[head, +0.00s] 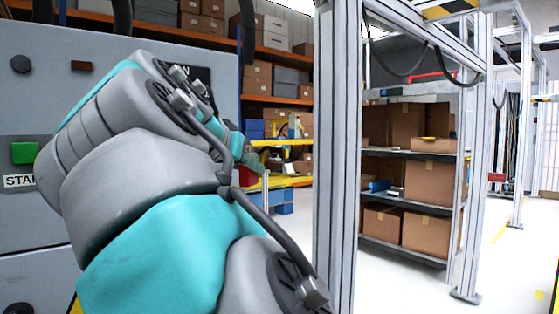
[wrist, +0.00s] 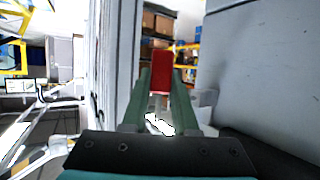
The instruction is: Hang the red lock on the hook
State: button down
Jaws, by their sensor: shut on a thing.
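The red lock (wrist: 161,71) is held between the fingertips of my gripper (wrist: 160,88) in the wrist view. My gripper is shut on it, with one green finger on each side. In the head view, a small part of the red lock (head: 252,176) shows past the end of my arm. My arm hides most of my gripper there. I cannot make out the hook in either view.
A grey cabinet panel (head: 25,105) with a green button (head: 24,153) stands at the left, close to my arm. A metal frame post (head: 338,150) rises right of my arm. Shelves with boxes (head: 433,183) stand behind it. White floor is clear at the right.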

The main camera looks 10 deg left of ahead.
jog(key=shift+w+a+f+p, duration=0.3)
jog(key=shift+w+a+p, duration=0.3)
jog(key=shift+w+a, duration=0.2)
jog(key=shift+w+a+f+p, duration=0.3)
jog(key=shift+w+a+p, duration=0.3)
jog(key=shift+a, duration=0.25)
jog(key=shift+w, duration=0.1)
jog(key=c, duration=0.6)
grip_release()
